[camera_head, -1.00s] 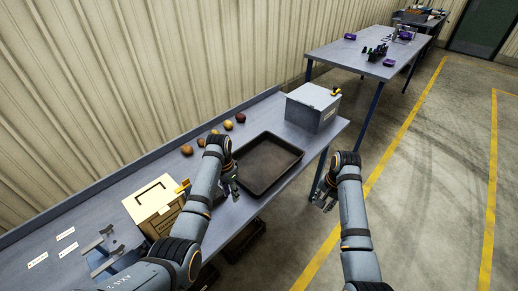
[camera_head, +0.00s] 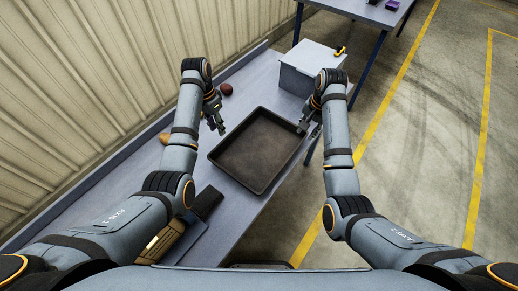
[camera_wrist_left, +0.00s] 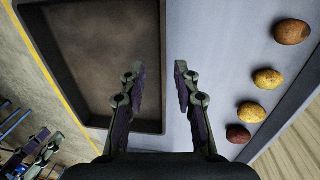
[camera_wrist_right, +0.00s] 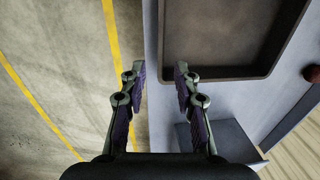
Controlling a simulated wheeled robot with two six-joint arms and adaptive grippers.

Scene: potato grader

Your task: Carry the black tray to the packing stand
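The black tray (camera_head: 233,176) lies flat on the grey bench and looks empty. My left gripper (camera_head: 219,124) is open at the tray's far left corner; in the left wrist view its fingers (camera_wrist_left: 159,72) stand on either side of the tray's side wall (camera_wrist_left: 163,60), seemingly above it. My right gripper (camera_head: 303,126) is open at the tray's right side; in the right wrist view its fingers (camera_wrist_right: 159,72) are over the bench edge, with the tray wall (camera_wrist_right: 162,40) ahead between them. Neither gripper visibly touches the tray. The packing stand cannot be identified for certain.
A grey box (camera_head: 306,68) stands beyond the tray near my right gripper. Several potatoes (camera_wrist_left: 252,112) lie on the bench by the wall. A cardboard-coloured box (camera_head: 160,243) is near my left forearm. Another table (camera_head: 372,12) stands farther off, across a floor gap.

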